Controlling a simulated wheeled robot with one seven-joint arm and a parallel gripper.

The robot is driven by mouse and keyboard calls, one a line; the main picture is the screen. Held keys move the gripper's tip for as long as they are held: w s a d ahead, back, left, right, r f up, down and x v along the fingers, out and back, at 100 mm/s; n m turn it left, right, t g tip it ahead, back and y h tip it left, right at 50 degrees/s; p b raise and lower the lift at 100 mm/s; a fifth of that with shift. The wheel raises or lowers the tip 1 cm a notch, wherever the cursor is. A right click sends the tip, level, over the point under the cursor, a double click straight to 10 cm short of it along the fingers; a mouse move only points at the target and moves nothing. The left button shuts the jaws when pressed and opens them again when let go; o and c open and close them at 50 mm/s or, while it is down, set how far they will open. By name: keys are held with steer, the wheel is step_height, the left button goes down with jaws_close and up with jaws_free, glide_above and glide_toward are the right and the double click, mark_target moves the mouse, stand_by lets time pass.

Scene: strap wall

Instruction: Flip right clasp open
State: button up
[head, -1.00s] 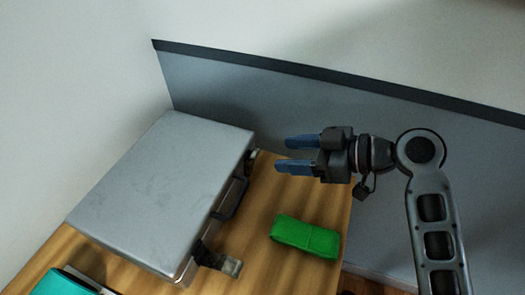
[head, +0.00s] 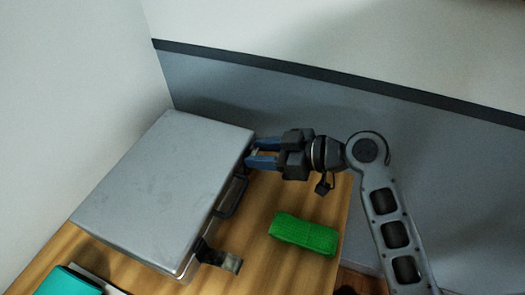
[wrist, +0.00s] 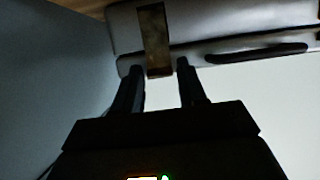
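A silver case (head: 160,185) lies shut on the wooden table, with its clasp side facing right. The far clasp (wrist: 155,40) shows in the wrist view as a brownish metal strip lying over the case's edge. My gripper (head: 254,152) is at that far end of the case's front side; its blue fingers are apart and it is open. In the wrist view my fingertips (wrist: 160,67) stand on either side of the clasp's end, with no clear grip on it. The near clasp (head: 218,257) sticks out from the case's side. The black handle (head: 232,195) lies between the clasps.
A green folded strap (head: 304,233) lies on the table (head: 265,270) right of the case. A teal object (head: 68,283) is at the lower left. A grey wall panel (head: 300,115) stands close behind the case and my gripper.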

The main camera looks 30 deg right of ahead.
jaws_close()
stand_by(0.3)
